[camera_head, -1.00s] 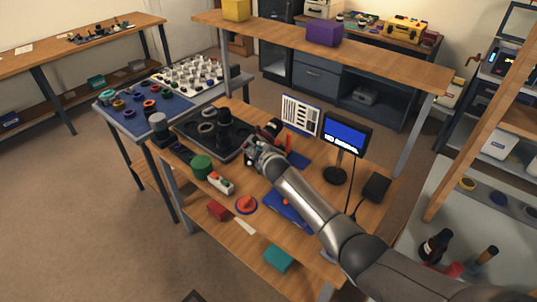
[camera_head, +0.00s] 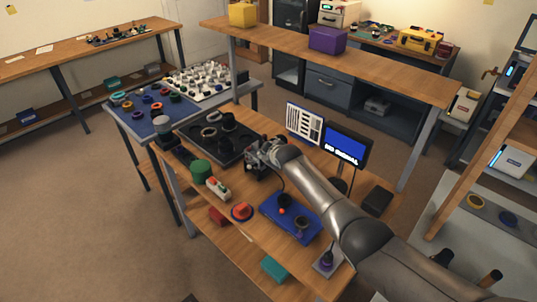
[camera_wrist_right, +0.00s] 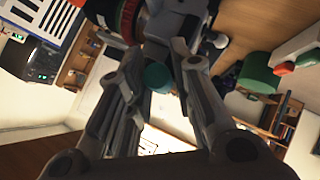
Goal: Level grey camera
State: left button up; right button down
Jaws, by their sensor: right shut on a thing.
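My right gripper (camera_head: 262,150) is over the wooden workbench (camera_head: 238,212), beside the black tray's right edge. In the right wrist view its fingers (camera_wrist_right: 160,52) are closed in around a dark grey body (camera_wrist_right: 168,22), which appears to be the grey camera. A red ring (camera_wrist_right: 128,18) shows on the left of this body, and a teal round part (camera_wrist_right: 158,77) shows between the fingers. The gripper hides most of the held thing in the head view, so its tilt cannot be told. My left gripper is not in view.
The black tray (camera_head: 190,130) holds dark round parts. A green cylinder (camera_head: 201,172), a red button (camera_head: 242,211) and a blue mat (camera_head: 275,222) lie nearer. A monitor (camera_head: 346,146) and a striped chart (camera_head: 305,122) stand behind my arm. A raised shelf (camera_head: 380,72) spans the back.

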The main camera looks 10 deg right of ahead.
jog(key=shift+w+d+r, duration=0.1)
jog(key=shift+d, duration=0.15)
jog(key=c, duration=1.6)
grip_release()
jog(key=shift+v, duration=6)
